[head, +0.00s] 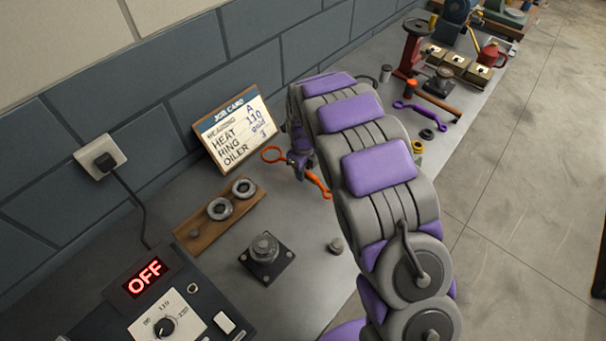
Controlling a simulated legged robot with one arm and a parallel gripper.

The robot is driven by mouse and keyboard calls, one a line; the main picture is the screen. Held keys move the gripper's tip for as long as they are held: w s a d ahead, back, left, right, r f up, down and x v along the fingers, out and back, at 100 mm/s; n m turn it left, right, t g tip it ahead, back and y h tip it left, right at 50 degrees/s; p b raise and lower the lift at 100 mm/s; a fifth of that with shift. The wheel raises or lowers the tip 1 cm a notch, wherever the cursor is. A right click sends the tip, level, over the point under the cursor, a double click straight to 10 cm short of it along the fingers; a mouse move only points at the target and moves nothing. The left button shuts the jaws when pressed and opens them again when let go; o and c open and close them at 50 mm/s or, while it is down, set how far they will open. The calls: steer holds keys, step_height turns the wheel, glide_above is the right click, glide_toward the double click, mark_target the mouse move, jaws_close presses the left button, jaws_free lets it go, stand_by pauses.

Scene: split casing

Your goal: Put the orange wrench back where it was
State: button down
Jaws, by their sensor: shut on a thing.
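The orange wrench (272,154) is in the head view, near the middle, just right of the job card. It has a ring at its left end, and its other end (318,184) shows to the lower right. My gripper (300,165) is shut on the middle of the wrench and hides that part. The wrench appears to be above the bench top, but I cannot tell how high. My purple and grey arm hides the bench to the right of the wrench.
A job card (238,128) leans by the wall. A wooden board (185,228) with rings, a square flanged part (265,258) and a heater box marked OFF (118,312) stand at the left. A purple wrench (420,112), a hammer (440,104) and a red stand (411,50) are farther back.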

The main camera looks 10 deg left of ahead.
steer(key=shift+d+f, duration=0.15)
steer(key=shift+f, duration=0.75)
steer(key=shift+r, duration=0.15)
steer(key=c, duration=0.9)
jaws_free()
step_height(320, 180, up, 12)
steer(key=shift+f+p, duration=0.15)
steer(key=shift+p, duration=1.05)
